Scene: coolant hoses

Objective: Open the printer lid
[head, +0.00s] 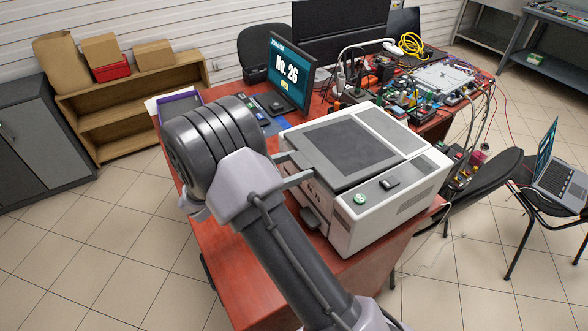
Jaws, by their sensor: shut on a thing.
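The white printer (372,215) stands on the red-brown table, with a green button and a small dark display on its front right top. Its dark grey lid (345,150) lies about flat on top; I cannot tell whether there is a small gap under it. My gripper (300,168) reaches in from the left, with its two grey fingers at the lid's left edge. It is shut on the lid's edge or a handle there; my wrist and the small size hide the exact contact.
A monitor (291,72) reading "No. 26" stands behind the printer on the table (265,298). Electronics and cables (430,85) crowd the table to the back right. A black chair (485,180) is close on the right. Tiled floor at the left is clear.

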